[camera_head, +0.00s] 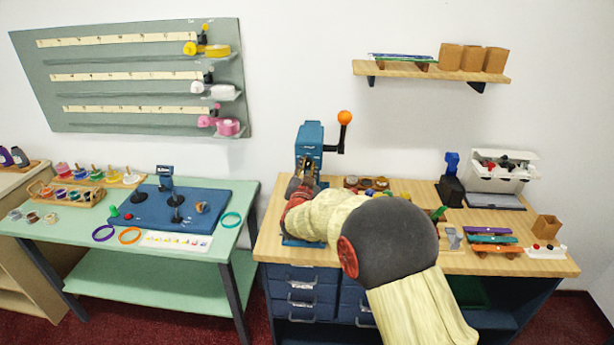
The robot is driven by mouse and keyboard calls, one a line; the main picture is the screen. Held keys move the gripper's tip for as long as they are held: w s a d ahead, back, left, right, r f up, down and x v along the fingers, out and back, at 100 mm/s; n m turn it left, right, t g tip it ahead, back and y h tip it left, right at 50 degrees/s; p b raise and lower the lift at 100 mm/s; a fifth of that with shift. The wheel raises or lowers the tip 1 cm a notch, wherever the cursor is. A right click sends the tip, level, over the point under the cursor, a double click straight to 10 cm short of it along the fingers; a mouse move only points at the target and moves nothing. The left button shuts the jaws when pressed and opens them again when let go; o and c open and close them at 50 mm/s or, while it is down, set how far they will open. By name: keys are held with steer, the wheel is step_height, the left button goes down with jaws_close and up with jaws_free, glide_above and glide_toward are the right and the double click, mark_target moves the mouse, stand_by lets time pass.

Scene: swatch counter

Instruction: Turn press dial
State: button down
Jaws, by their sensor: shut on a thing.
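The blue press (310,139) stands upright at the left end of the wooden workbench. Its black side lever with an orange ball knob (345,117) points up at the right. My gripper (305,177) is at the front of the press, below its head, reaching in from the lower right. It is shut on the press dial, which is mostly hidden behind the gripper and my arm. My arm also covers most of the press's lower part; a bit of blue base (298,241) shows beneath it.
Small round pots (367,184) stand close right of the press. A green table (250,205) stands left, across a narrow gap.

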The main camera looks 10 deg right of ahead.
steer(key=m+b, duration=0.4)
steer(key=shift+f, duration=0.35)
steer(key=shift+r+m+b, duration=0.1)
steer(key=shift+m+b, duration=1.45)
steer(key=shift+m, duration=0.05)
steer(key=c, duration=1.6)
jaws_free()
steer(key=shift+d+r, duration=0.1)
steer(key=v, duration=1.2)
